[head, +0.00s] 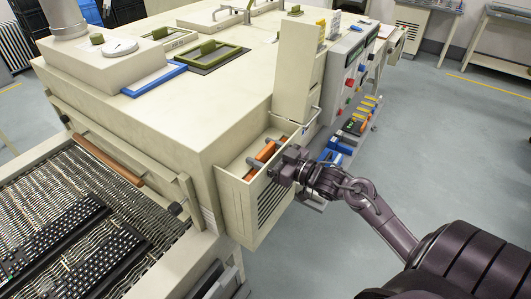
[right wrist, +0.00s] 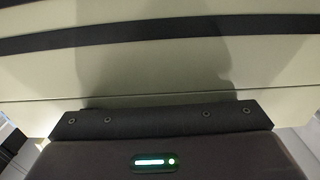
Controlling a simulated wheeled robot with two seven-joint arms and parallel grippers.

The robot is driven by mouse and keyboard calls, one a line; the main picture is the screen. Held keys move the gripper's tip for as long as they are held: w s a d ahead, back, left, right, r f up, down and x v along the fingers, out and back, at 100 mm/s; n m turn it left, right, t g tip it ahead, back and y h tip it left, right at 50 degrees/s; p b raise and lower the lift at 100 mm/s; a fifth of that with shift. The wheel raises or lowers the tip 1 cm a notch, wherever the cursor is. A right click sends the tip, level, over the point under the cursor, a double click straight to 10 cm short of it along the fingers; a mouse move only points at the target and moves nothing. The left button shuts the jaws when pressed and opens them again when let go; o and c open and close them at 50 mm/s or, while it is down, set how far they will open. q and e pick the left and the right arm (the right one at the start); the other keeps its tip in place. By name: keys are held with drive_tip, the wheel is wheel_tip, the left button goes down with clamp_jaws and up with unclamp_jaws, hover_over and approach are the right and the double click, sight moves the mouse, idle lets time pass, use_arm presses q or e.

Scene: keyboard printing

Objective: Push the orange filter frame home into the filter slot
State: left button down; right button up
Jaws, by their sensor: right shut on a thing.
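The orange filter frame (head: 265,151) shows in the head view as a short orange bar inside the open-topped cream filter housing (head: 237,207) on the machine's near corner. Its lower part is hidden by the housing walls. My right gripper (head: 277,163) is at the housing's right rim, touching or very close to the orange frame, and is shut on it. Its fingertips are too small to make out. My left gripper is not in view.
A cream upright box (head: 297,70) stands just behind the housing. A conveyor (head: 40,205) with black keyboards lies at the left. Blue and orange items on a low rack (head: 340,150) are close behind my right arm. The grey floor (head: 450,150) at right is open.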

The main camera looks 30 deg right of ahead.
drive_tip(key=shift+s+f, duration=0.15)
drive_tip(key=shift+f, duration=0.1)
drive_tip(key=o, duration=1)
drive_tip(key=shift+c, duration=0.2)
drive_tip(key=o, duration=0.5)
wheel_tip(320, 180, up, 6)
drive_tip(key=p, duration=0.6)
drive_tip(key=shift+r+p, duration=0.2)
drive_tip(key=shift+p, duration=0.1)
drive_tip(key=shift+f, duration=0.15)
